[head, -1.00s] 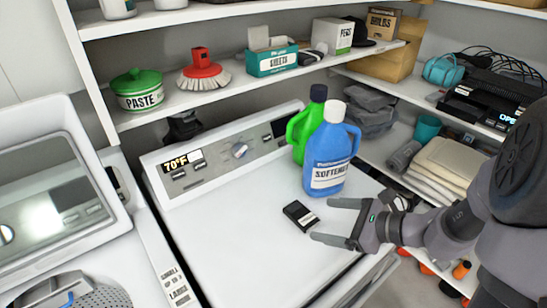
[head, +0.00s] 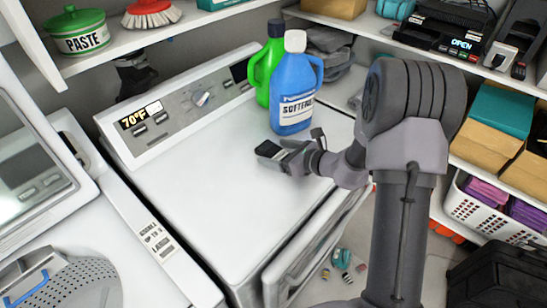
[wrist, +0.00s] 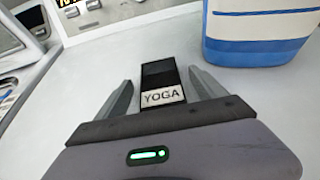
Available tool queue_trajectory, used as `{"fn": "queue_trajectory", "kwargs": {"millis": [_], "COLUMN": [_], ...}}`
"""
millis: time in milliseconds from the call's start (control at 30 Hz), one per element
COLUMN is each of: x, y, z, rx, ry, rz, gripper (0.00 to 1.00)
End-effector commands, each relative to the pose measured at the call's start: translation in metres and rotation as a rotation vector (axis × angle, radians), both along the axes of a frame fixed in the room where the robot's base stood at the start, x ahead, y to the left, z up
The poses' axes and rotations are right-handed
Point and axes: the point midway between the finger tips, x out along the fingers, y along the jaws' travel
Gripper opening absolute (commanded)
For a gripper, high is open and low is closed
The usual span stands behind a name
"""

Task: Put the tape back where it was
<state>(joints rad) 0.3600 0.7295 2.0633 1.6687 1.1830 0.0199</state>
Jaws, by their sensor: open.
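The tape is a black cassette with a white label reading "YOGA" (wrist: 161,84). It lies flat on the white machine top, and in the head view it (head: 268,149) shows beyond my gripper. My gripper (head: 282,153) is low over the machine top. In the wrist view my gripper (wrist: 158,82) is open, with one finger on each side of the tape and visible gaps between. The tape's near end is close to the palm. In the head view the wrist and fingers partly hide it.
A blue softener jug (head: 294,90) stands just behind the tape, with a green jug (head: 266,68) beside it. A black player (head: 428,32) with an "OPEN" display sits on the right shelf. The machine top (head: 190,185) is clear to the left.

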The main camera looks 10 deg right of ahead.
Motion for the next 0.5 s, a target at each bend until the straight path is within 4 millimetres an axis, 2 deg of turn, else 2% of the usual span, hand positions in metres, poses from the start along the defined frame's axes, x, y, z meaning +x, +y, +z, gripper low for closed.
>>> {"fn": "queue_trajectory", "kwargs": {"millis": [233,267,500], "x": [0.0044,0.0043,0.004], "y": [0.0026,0.0025,0.0024], "z": [-0.0006,-0.0006,-0.0007], "rx": [0.001,0.001,0.001], "ry": [-0.001,-0.001,0.0], "rz": [-0.002,-0.002,-0.001], "gripper": [0.8,0.76,0.29]}}
